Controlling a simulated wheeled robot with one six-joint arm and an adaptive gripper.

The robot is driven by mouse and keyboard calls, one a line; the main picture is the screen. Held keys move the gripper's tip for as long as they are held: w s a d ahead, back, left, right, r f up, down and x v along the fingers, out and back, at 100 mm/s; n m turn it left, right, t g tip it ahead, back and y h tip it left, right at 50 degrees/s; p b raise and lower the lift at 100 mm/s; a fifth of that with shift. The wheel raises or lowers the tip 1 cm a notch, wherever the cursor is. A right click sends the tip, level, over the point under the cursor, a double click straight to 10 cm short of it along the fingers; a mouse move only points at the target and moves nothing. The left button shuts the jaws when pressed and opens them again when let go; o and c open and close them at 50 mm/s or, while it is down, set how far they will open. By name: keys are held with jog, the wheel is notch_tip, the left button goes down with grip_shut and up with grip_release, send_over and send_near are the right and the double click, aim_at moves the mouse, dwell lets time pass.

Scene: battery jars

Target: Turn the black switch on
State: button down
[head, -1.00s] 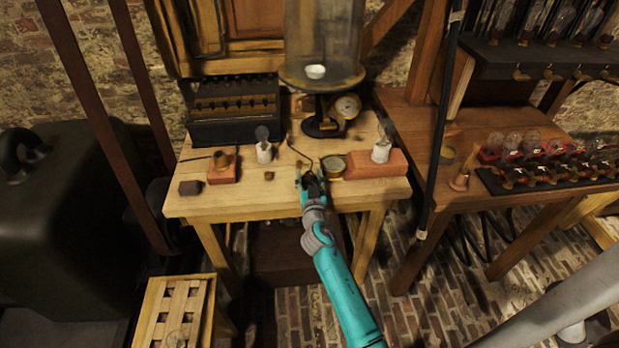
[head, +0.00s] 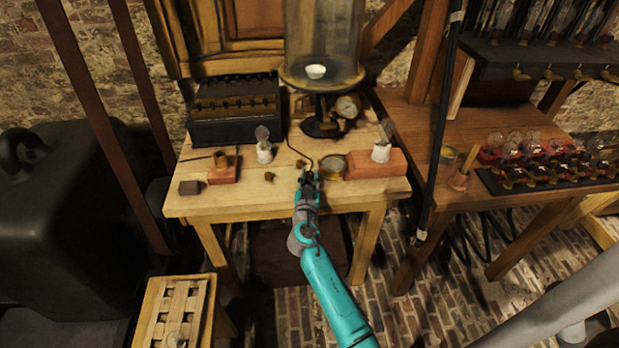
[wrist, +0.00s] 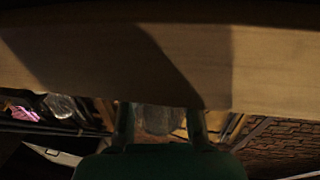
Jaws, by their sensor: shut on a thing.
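My gripper (head: 308,180) is at the front middle of the wooden table (head: 240,204), shut on a small dark thing mostly hidden by the fingers. I cannot tell for sure whether this is the black switch. A thin dark wire (head: 296,147) runs down to a spot just behind the fingertips. In the wrist view my gripper (wrist: 160,125) has a blurred grey-brown shape between its fingers, under a pale wooden surface.
A glass jar (head: 322,40) is behind. A black battery box (head: 235,108), a white-based bulb (head: 264,152) and a red block with brass (head: 224,168) are to the left.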

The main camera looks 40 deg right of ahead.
jog(key=m+g+h, duration=0.1)
jog(key=g, duration=0.1)
jog(key=m+g+h, duration=0.2)
jog(key=shift+w+a, duration=0.15)
jog(key=shift+m+g+h, duration=1)
jog(key=shift+m+g, duration=0.9)
jog(key=shift+g, duration=0.7)
jog(key=c, duration=0.9)
grip_release()
jog(key=shift+o, duration=0.2)
jog(key=v, duration=1.1)
jog(key=shift+a, duration=0.4)
